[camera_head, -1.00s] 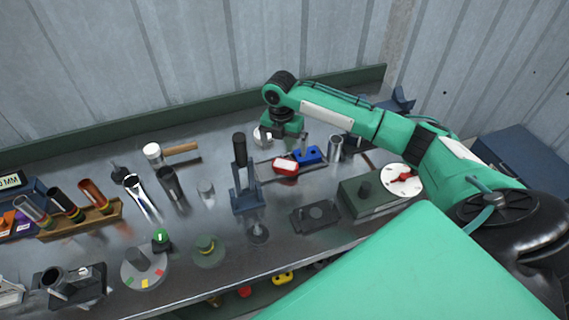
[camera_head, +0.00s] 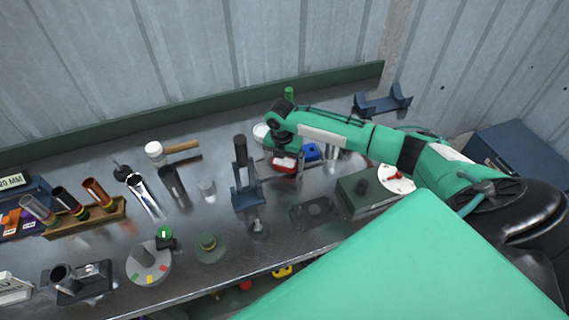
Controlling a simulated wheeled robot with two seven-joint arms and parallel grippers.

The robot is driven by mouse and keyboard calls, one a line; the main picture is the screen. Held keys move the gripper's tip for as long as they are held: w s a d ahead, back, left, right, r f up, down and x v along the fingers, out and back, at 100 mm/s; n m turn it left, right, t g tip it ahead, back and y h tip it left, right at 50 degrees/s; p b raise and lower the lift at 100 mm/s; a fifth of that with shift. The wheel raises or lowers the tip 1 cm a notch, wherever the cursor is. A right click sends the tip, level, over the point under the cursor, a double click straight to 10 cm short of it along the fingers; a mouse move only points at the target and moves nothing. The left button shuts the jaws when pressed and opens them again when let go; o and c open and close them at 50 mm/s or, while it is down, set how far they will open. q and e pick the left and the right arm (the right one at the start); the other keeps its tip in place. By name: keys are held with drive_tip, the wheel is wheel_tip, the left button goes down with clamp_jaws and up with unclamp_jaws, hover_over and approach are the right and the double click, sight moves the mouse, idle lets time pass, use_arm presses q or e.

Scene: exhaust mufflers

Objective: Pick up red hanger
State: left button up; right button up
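The red hanger (camera_head: 284,166) is a small red block with a pale label, lying on the metal workbench right of the middle. My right gripper (camera_head: 287,152) is over the red hanger and covers its back part. The fingertips are mostly hidden, so I cannot tell whether they touch it or how far apart they are. A blue hanger (camera_head: 312,151) sits just to the right of the red one, partly behind my gripper. My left gripper is not in view.
A dark blue stand with a black-topped post (camera_head: 241,165) stands close left of the red hanger. A metal cylinder (camera_head: 332,152) and a green box (camera_head: 367,190) are to the right. A mallet (camera_head: 155,152) lies left. A wall is behind the bench.

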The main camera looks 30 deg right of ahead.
drive_tip(key=c, duration=0.6)
drive_tip(key=shift+r, duration=0.15)
